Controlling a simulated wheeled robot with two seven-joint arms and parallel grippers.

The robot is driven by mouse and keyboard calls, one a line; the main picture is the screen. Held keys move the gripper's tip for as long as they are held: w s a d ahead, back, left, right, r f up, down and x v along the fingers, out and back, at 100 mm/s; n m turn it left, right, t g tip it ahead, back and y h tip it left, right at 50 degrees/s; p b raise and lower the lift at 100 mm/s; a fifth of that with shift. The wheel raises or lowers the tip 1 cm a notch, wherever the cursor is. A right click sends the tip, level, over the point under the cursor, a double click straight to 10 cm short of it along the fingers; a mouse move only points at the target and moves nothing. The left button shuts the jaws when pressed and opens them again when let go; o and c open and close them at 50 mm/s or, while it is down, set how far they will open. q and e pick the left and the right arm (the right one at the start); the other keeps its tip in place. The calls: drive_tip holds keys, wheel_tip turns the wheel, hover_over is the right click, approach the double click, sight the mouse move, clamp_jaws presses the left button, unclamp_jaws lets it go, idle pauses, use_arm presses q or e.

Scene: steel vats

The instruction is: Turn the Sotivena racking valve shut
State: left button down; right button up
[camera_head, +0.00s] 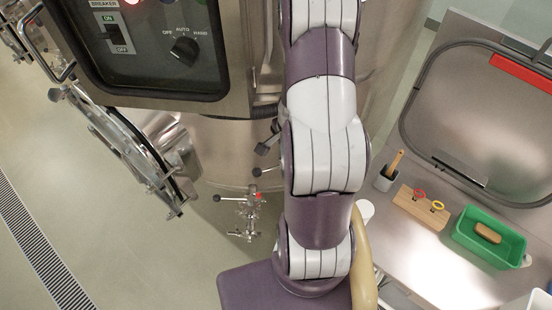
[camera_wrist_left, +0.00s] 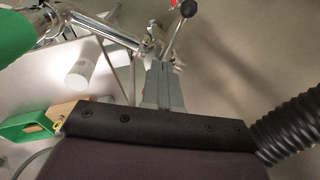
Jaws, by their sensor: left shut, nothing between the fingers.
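A steel valve assembly (camera_head: 250,212) with a red mark stands low at the vat's foot in the head view. A thin lever with a black ball knob (camera_head: 216,198) points left from it. No name is legible on it. In the left wrist view a lever with a black ball knob (camera_wrist_left: 188,9) runs down towards steel fittings, with a bit of red beside it. My left gripper (camera_wrist_left: 160,66) is shut and empty, its grey fingertips close to the lever's lower end. I cannot tell whether they touch. My right gripper is not in view.
A control panel (camera_head: 150,45) and a round steel hatch (camera_head: 125,140) are at left. At right, a steel table holds a green tray (camera_head: 488,255) and a wooden block (camera_head: 420,208). My purple and white arm hides the middle. A floor drain (camera_head: 40,240) lies far left.

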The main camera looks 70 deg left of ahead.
use_arm(q)
drive_tip(key=w+d+f+t+h+b, duration=0.1)
drive_tip(key=w+d+f+b, duration=0.2)
drive_tip(key=w+d+b, duration=0.7)
drive_tip(key=w+d+f+t+h+b, duration=0.1)
drive_tip(key=w+d+f+b, duration=0.25)
drive_tip(key=w+d, duration=0.75)
drive_tip(key=w+d+n+t+b, duration=0.3)
drive_tip(key=n+b, duration=0.1)
drive_tip(key=b, duration=0.2)
drive_tip(key=w+a+r+n+t+y+b, duration=0.2)
drive_tip(key=w+a+n+t+y+b, duration=0.15)
drive_tip(key=a+n, duration=0.5)
drive_tip(key=s+a+r+n+g+y+b, duration=0.1)
drive_tip(key=s+a+n+g+y+b, duration=0.25)
drive_tip(key=a, duration=0.75)
drive_tip(key=n+g+b, duration=0.3)
drive_tip(key=n+g, duration=0.7)
drive_tip(key=n, duration=0.6)
approach(272, 168)
drive_tip(key=s+a+f+b, duration=0.2)
drive_tip(key=s+f, duration=0.2)
drive_tip(key=f, duration=0.2)
drive_tip(key=shift+a+h, duration=0.2)
drive_tip(key=shift+h, duration=0.1)
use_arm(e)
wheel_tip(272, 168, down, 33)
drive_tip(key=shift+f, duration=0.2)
